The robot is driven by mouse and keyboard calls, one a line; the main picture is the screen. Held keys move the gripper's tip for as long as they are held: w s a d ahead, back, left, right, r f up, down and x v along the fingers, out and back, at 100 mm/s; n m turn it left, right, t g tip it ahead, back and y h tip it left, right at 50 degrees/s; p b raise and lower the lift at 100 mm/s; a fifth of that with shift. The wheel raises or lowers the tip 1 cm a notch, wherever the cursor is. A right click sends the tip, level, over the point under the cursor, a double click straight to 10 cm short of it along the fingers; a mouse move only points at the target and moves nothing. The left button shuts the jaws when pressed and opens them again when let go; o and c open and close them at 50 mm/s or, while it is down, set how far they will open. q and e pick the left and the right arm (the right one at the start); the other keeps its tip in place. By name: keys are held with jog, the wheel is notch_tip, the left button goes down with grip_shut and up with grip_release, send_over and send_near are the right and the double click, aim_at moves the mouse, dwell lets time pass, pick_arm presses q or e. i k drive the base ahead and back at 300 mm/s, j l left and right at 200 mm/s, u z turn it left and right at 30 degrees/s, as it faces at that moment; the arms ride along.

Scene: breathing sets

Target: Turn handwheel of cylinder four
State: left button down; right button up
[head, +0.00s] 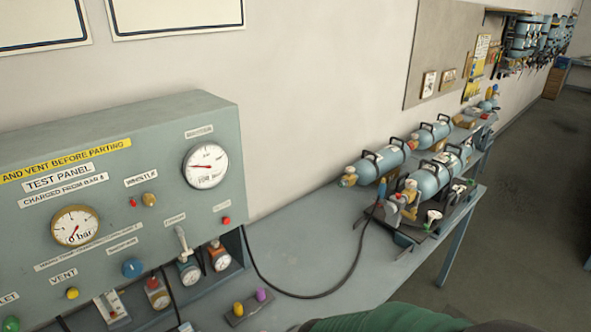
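Several pale blue cylinders lie on the bench at the right. One cylinder (381,163) lies at the left with a brass-coloured valve end (347,178) towards me. Another cylinder (432,180) lies in front of it, with a valve and fittings (404,197) at its near end. A further cylinder (431,134) lies behind. I read no number on any of them, so I cannot tell which is cylinder four or make out its handwheel clearly. Neither of my grippers is in view.
A grey-green test panel (120,165) with gauges stands at the left. A black hose (318,296) runs across the bench (300,250) to the cylinder fittings. A small block with yellow and purple knobs (248,308) lies in front. More cylinders (530,35) hang at the far wall.

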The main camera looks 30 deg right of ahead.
aim_at(411, 183)
jog(key=l+u, duration=0.3)
jog(key=l, duration=0.2)
jog(key=l+u, duration=0.25)
jog(key=l, duration=0.25)
jog(key=k+l+u, duration=0.1)
jog(key=l+u, duration=0.2)
jog(key=l, duration=0.15)
jog(key=k+l+u, duration=0.15)
jog(key=l+u, duration=0.15)
jog(key=l, duration=0.15)
jog(key=k+l+u, duration=0.25)
jog(key=l, duration=0.2)
jog(key=i, duration=0.1)
